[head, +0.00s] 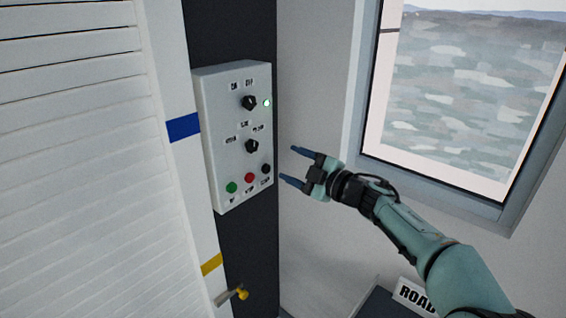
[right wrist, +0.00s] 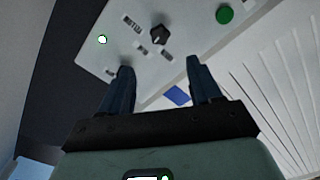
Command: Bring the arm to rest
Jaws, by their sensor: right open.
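My right gripper (head: 292,166) is at the end of my teal right arm, which comes in from the lower right in the head view. Its two dark fingers are apart with nothing between them. They point left at the white control panel (head: 238,185), with a gap to its right edge. In the right wrist view the open fingers (right wrist: 158,80) stand in front of the panel (right wrist: 185,35). The panel has two black knobs, a lit lamp (head: 267,103), a green button (head: 232,187), a red button (head: 249,177) and a black button (head: 265,168). My left gripper is not in view.
A white slatted shutter (head: 75,170) fills the left. A yellow-tipped handle (head: 241,294) juts out below the panel. A framed window (head: 465,100) is at the upper right. A sign reading "ROAD" (head: 414,297) is low, beside my arm. The grey wall behind the gripper is bare.

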